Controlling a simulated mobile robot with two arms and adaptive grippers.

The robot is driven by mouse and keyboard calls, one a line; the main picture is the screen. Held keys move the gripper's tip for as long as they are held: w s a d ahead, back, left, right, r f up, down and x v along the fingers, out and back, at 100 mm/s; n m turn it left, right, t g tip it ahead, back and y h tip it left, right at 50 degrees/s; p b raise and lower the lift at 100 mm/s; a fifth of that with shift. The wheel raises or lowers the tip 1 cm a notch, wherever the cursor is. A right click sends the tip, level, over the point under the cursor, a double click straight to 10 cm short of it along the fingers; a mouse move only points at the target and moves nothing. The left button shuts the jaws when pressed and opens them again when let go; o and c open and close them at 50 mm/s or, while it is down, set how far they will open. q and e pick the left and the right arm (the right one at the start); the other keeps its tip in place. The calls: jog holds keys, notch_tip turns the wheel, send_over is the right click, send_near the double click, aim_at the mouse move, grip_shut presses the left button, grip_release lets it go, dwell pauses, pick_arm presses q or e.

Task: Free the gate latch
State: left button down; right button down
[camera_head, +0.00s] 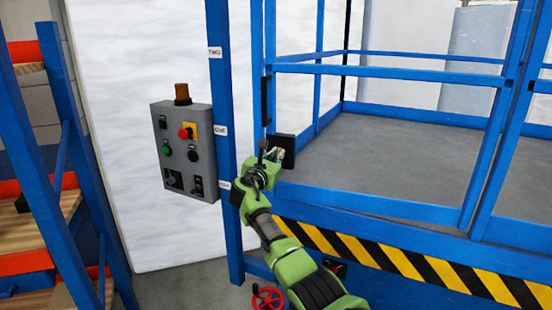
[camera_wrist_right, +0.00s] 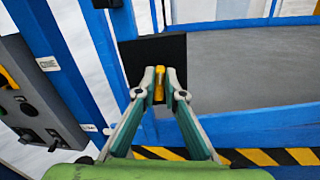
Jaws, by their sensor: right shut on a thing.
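The gate latch shows in the right wrist view as a yellow piece (camera_wrist_right: 159,84) in front of a black plate (camera_wrist_right: 133,58). The same black plate (camera_head: 286,143) sits beside the blue post in the head view, low at the left edge of the railing opening. My right gripper (camera_head: 272,156) reaches it from below. In the wrist view its fingertips (camera_wrist_right: 160,77) are closed on the yellow latch piece from both sides. The fingers hide part of the latch in the head view. My left gripper is not in view.
A grey control box (camera_head: 185,150) with red and green buttons and an orange lamp (camera_head: 182,94) hangs left of the blue post (camera_head: 222,120). Blue rails (camera_head: 400,69) enclose a grey platform (camera_head: 390,150). A red handwheel (camera_head: 268,298) is low down. A blue-orange shelf (camera_head: 40,150) stands left.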

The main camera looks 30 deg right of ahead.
jog(key=shift+s+d+f+m+b, duration=0.15)
jog(key=shift+f+m+b, duration=0.1)
jog(key=shift+m+b, duration=2.1)
jog(key=shift+s+d+f+m+b, duration=0.1)
jog(key=shift+f+m+b, duration=0.1)
jog(key=shift+m+b, duration=2.1)
jog(key=shift+s+d+f+m+b, duration=0.2)
jog(key=shift+m+b, duration=1.3)
jog(key=shift+m, duration=1.65)
jog(key=shift+a, duration=0.1)
jog(key=c, duration=2.1)
grip_release()
jog(key=shift+w, duration=0.1)
jog(key=shift+c, duration=0.2)
jog(key=v, duration=1.2)
jog(key=shift+f, duration=0.1)
